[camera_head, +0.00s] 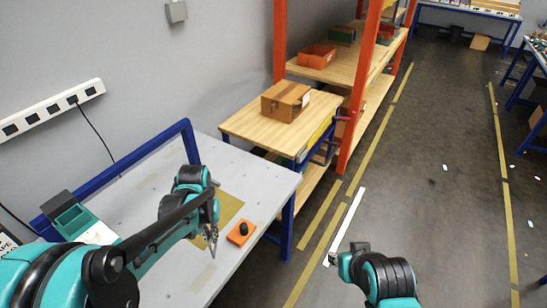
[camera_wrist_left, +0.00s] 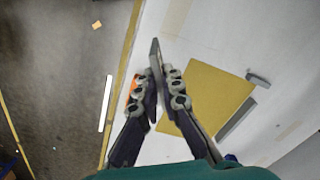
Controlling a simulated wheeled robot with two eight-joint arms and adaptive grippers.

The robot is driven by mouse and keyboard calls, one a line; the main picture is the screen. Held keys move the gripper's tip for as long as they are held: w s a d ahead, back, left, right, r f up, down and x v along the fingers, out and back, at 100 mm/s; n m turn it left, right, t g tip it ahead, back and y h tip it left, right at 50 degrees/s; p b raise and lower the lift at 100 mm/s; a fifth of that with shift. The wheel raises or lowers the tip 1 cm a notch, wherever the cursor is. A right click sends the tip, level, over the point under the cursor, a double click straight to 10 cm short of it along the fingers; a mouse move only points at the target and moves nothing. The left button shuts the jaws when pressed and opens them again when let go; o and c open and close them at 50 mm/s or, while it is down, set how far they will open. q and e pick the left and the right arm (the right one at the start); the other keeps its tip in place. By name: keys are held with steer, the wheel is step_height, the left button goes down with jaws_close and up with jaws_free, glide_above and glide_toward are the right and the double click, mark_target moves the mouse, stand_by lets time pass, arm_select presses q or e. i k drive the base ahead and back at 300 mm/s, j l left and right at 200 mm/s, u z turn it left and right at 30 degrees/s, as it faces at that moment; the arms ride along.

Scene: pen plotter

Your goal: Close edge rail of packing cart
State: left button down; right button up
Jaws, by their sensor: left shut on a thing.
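The cart with a wooden top (camera_head: 252,126) and blue frame stands beyond the grey table. A yellow strip (camera_head: 318,134) shows along its right side; I cannot tell whether this is the edge rail or how it sits. My left gripper (camera_head: 212,243) is low over the grey table, well apart from the cart. In the left wrist view its fingers (camera_wrist_left: 163,82) come together on a thin grey piece (camera_wrist_left: 154,52), whose identity is unclear. My right gripper (camera_head: 337,258) is over the floor at bottom centre; its finger opening is not clear.
The grey table (camera_head: 267,186) holds an orange block with a black knob (camera_head: 241,233) and a tan sheet (camera_head: 229,207). A cardboard box (camera_head: 285,101) sits on the cart. An orange-post shelf (camera_head: 357,110) stands close behind. The floor aisle (camera_head: 430,180) at right is mostly clear.

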mark_target(302, 158)
steer(key=i+l+u, duration=0.25)
steer(key=l+u, duration=0.3)
steer(key=i+l+u, duration=0.25)
steer(key=l+u, duration=0.25)
steer(key=l, duration=0.15)
steer(key=i+l+u, duration=0.15)
steer(key=l, duration=1.6)
steer(key=i+l+u, duration=0.2)
steer(key=l, duration=1.6)
steer(key=k+j, duration=0.05)
steer(key=k, duration=0.05)
